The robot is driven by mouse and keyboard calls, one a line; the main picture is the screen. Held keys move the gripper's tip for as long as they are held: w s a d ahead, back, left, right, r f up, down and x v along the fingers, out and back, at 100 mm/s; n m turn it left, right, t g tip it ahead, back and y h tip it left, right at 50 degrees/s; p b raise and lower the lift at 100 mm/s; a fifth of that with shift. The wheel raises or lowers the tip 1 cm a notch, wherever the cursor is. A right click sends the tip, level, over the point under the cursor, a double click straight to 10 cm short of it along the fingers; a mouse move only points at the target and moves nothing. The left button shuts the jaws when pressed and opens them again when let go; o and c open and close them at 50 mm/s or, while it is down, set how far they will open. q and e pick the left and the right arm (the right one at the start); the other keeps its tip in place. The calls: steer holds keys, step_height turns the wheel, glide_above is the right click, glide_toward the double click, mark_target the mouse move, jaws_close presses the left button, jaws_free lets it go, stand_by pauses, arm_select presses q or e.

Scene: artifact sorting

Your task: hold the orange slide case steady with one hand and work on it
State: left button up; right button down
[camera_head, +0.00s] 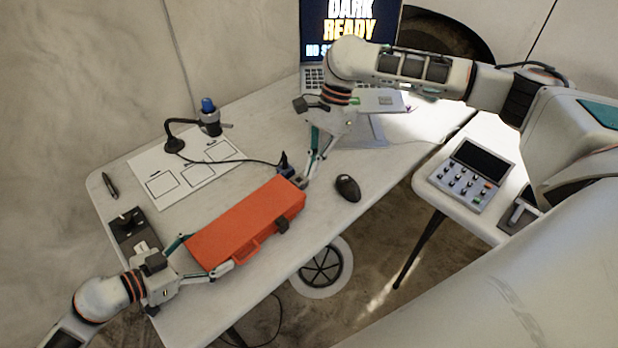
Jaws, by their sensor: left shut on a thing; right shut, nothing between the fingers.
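The orange slide case (243,220) lies on the white table, set at a slant, with a handle and a dark latch (282,226) on its near long side. Its lid looks closed. My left gripper (207,255) is shut on the left end of the case, one finger on the far side and one on the near side. My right gripper (301,182) is shut with nothing between its fingers, close to the case's far right corner. I cannot tell whether it touches the case.
A black mouse (348,188) lies right of the case. Behind are a white sheet (172,187), a blue-topped camera on a stand (209,117) and a laptop (314,77). A pen (110,185) and dark device (133,229) lie left. A keypad device (466,180) sits on the right table.

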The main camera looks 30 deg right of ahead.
arm_select(q)
steer(key=shift+w, duration=0.1)
stand_by(0.3)
steer(key=o, duration=1.8)
steer(key=shift+c, duration=0.2)
